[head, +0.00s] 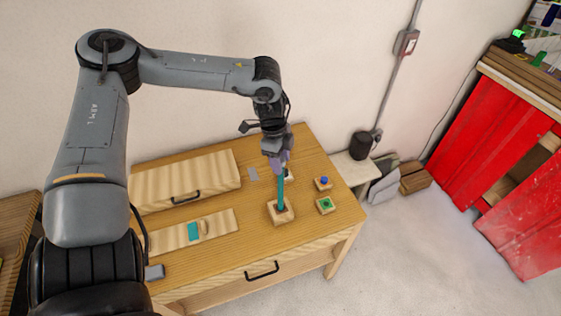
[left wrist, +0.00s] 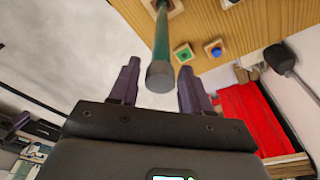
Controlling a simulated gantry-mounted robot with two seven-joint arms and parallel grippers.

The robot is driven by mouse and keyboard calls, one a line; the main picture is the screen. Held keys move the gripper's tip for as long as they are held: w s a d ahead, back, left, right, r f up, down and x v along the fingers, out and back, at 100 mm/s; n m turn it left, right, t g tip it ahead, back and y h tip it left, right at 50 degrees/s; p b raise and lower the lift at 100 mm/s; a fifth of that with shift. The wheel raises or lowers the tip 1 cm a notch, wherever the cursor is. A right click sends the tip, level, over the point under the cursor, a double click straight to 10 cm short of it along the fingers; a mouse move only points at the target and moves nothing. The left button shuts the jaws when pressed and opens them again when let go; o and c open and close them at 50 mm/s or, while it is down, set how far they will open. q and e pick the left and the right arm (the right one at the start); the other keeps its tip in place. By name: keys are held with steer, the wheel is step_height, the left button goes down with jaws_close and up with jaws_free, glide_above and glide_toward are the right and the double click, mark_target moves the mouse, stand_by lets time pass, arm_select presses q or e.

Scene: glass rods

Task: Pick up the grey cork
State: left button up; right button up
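A teal rod (head: 281,190) stands upright in a wooden block (head: 274,217) on the table. In the left wrist view, the grey cork (left wrist: 160,77) caps the near end of the teal rod (left wrist: 162,40). My left gripper (head: 279,162) is at the rod's top and hides the cork in the head view. In the left wrist view, the purple fingers of my left gripper (left wrist: 158,86) are spread apart, one on each side of the cork. Gaps show between the cork and both fingers. My right gripper is not in view.
Small wooden blocks with a blue piece (head: 324,180) and a green piece (head: 326,203) stand right of the rod. A long wooden box (head: 185,182) lies at the back left. A board (head: 217,226) with a teal piece (head: 193,231) lies in front of it.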

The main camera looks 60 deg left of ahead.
arm_select(q)
steer(key=c, duration=0.8)
steer(key=shift+r, duration=0.15)
